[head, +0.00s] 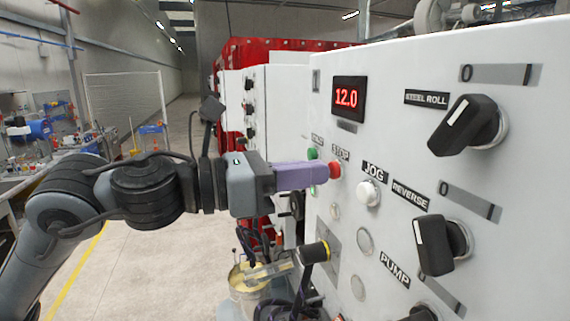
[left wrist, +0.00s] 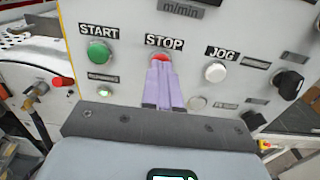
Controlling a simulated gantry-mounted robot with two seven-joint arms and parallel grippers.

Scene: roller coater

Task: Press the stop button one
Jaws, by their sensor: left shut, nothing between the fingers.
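The red stop button (head: 335,170) is on the white control panel, under the STOP label. It also shows in the left wrist view (left wrist: 161,56), where the fingertips cover its lower part. My left gripper (head: 326,172) is shut and empty, with its purple fingers pointing at the button. The fingertips (left wrist: 161,62) are right at the button's face; I cannot tell whether they touch it or stop just short. My right gripper is not in view.
The green START button (left wrist: 99,52) is left of the stop button and the white JOG button (left wrist: 215,72) is right of it. Black rotary knobs (head: 468,125) stick out of the panel (head: 400,75). A bucket (head: 245,285) stands low beside the machine.

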